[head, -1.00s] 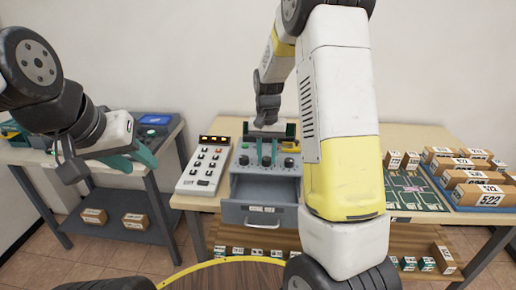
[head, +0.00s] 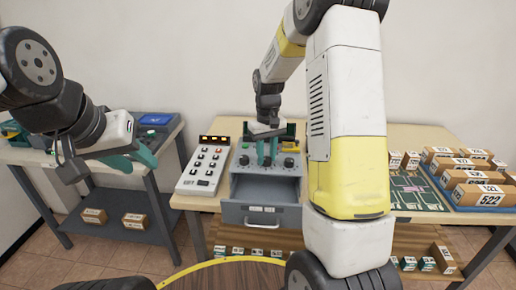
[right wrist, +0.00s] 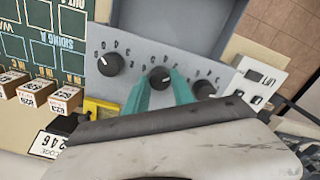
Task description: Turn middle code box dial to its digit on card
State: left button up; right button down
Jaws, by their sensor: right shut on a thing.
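The grey code box (head: 284,188) stands on the table with its drawer (head: 262,214) open at the front. Three black dials sit in a row on its sloped top. In the right wrist view my right gripper (right wrist: 163,82) is shut on the middle dial (right wrist: 159,76), its green fingers either side. The middle dial's white pointer aims toward the top of that view. The left-hand dial (right wrist: 110,64) and right-hand dial (right wrist: 204,89) are free. A card (right wrist: 48,143) reading "246" lies near the box. My left gripper (head: 141,157) hangs empty, fingers apart, over the left table.
A white keypad panel (head: 206,164) stands close left of the box. Cartons (head: 478,190) on a blue tray and a green board (head: 412,190) lie to the right. My right arm hides part of the table.

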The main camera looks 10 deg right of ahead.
aim_at(267, 159)
jog(key=n, duration=0.4)
jog(key=shift+n, duration=2.9)
jog(key=c, duration=1.1)
grip_release()
jog(key=shift+r, duration=3.95)
